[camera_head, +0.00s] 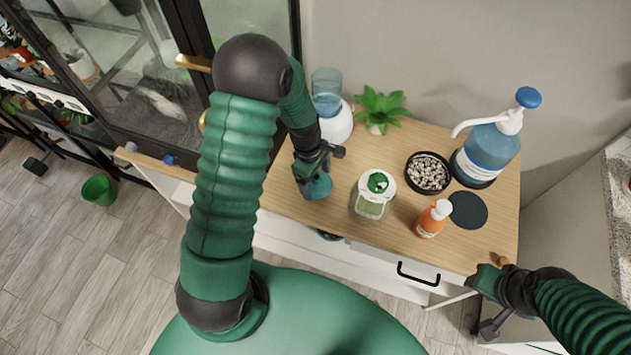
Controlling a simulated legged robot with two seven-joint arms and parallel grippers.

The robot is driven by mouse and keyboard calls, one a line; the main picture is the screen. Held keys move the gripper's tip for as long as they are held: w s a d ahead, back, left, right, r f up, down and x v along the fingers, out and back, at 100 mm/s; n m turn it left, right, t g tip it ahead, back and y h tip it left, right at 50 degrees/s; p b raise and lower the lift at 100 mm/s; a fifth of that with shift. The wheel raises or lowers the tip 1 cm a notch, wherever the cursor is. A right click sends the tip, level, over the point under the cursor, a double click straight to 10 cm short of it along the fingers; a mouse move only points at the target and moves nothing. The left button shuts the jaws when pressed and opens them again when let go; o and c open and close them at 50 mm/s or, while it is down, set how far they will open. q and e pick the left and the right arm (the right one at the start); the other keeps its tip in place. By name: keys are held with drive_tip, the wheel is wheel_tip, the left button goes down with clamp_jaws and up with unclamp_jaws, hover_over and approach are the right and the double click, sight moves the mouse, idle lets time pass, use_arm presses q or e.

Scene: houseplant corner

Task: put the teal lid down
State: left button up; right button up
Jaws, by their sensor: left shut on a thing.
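The teal lid (319,187) is at the left part of the wooden cabinet top. My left gripper (314,172) comes down on it from above and is shut on it; the fingers hide part of the lid. I cannot tell whether the lid touches the wood or is slightly above it. My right gripper (484,284) is low at the right, by the cabinet's front right corner, apart from the lid. Its fingers are too small and dark to tell whether they are open.
On the cabinet top (400,148) stand a clear jar (371,206) with a green-and-white top, an orange bottle (431,221), a dark disc (468,211), a pebble dish (428,173), a blue pump bottle (487,152), a small plant (380,106) and a blue-and-white container (335,124).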

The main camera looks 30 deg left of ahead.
sight(315, 182)
use_arm(q)
drive_tip(key=f, duration=0.2)
drive_tip(key=a+f, duration=0.1)
drive_tip(key=shift+w+f, duration=0.25)
drive_tip(key=shift+f, duration=0.1)
drive_tip(key=shift+a+f, duration=0.1)
drive_tip(key=shift+a, duration=0.15)
drive_tip(key=o, duration=1.2)
drive_tip(key=shift+d, duration=0.3)
drive_tip(key=shift+r, duration=0.3)
drive_tip(key=r, duration=0.3)
drive_tip(key=a+r, duration=0.1)
drive_tip(key=r, duration=0.7)
drive_tip(key=shift+s+a+r+p, duration=0.15)
drive_tip(key=shift+s+a+p, duration=0.05)
drive_tip(key=shift+a+p, duration=0.15)
drive_tip(key=s+d+r+m, duration=0.2)
drive_tip(key=s+d+m, duration=0.1)
drive_tip(key=m, duration=0.3)
drive_tip(key=s+d+r+m+t+y, duration=0.1)
drive_tip(key=s+d+r+m, duration=0.1)
drive_tip(key=m, duration=0.4)
drive_tip(key=s+d+r+m+t, duration=0.1)
drive_tip(key=s+d+r+m, duration=0.1)
drive_tip(key=s+d+m, duration=0.2)
drive_tip(key=shift+r+m, duration=0.1)
drive_tip(key=shift+m, duration=1.1)
